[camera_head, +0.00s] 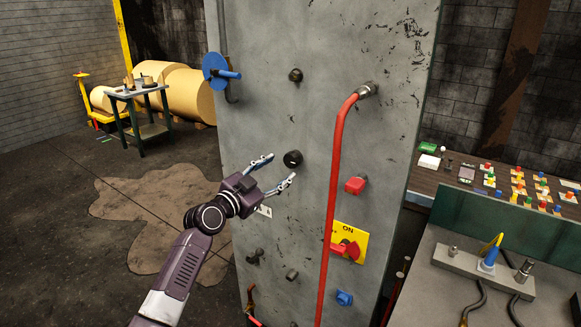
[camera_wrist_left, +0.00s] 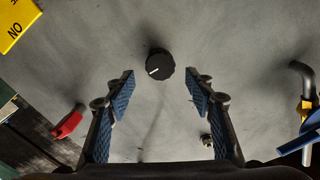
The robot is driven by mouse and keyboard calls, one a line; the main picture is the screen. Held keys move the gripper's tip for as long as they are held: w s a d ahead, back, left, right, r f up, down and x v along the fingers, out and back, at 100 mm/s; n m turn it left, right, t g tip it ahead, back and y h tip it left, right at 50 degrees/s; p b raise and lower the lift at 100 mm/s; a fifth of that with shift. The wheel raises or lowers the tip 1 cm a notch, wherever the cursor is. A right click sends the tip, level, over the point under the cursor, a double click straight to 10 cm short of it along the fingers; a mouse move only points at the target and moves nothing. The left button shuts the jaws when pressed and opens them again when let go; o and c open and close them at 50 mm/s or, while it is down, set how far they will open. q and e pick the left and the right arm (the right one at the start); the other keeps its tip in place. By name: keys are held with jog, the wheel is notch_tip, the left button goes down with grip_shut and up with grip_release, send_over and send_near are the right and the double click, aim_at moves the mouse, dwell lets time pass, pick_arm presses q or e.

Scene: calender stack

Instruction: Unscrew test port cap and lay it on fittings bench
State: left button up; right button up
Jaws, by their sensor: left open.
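A round black cap or knob (camera_head: 293,158) sticks out of the grey upright panel. In the left wrist view it is a black disc (camera_wrist_left: 160,64) with a short white mark, and I cannot tell for sure that it is the test port cap. My left gripper (camera_head: 282,167) is open in front of it and shows in the left wrist view too (camera_wrist_left: 161,92). The disc lies ahead, roughly between the fingertips, and nothing is held. A small table (camera_head: 125,93) with items stands at the back left, and a grey bench (camera_head: 440,285) with fittings stands at the right. Neither is labelled as the fittings bench.
A red hose (camera_head: 333,180) runs down the panel right of the gripper. A red handle (camera_head: 355,185), a yellow ON plate (camera_head: 357,236) and a blue wheel (camera_head: 214,70) also stick out there. A control desk (camera_head: 455,185) stands behind the right bench. Floor at left is clear.

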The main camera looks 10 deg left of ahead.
aim_at(289, 162)
pick_arm(q)
jog(key=w+m+b, duration=0.1)
jog(key=m+b, duration=0.2)
jog(key=m, duration=0.1)
jog(key=w+d+m+b, duration=0.1)
jog(key=w+m+b, duration=0.1)
jog(key=m+b, duration=0.1)
jog(key=w+d+m+b, duration=0.1)
jog(key=w+m+b, duration=0.1)
jog(key=m, duration=0.3)
jog(key=shift+w+f+b, duration=0.15)
jog(key=shift+f+b, duration=0.15)
jog(key=shift+b, duration=0.2)
jog(key=shift+w+r+b, duration=0.1)
jog(key=shift+w+b, duration=0.35)
jog(key=shift+b, duration=0.05)
jog(key=shift+w+d+r, duration=0.1)
jog(key=shift+w+d, duration=0.05)
jog(key=shift+w, duration=0.1)
jog(key=shift+c, duration=0.5)
jog(key=c, duration=0.9)
jog(key=shift+n, duration=0.9)
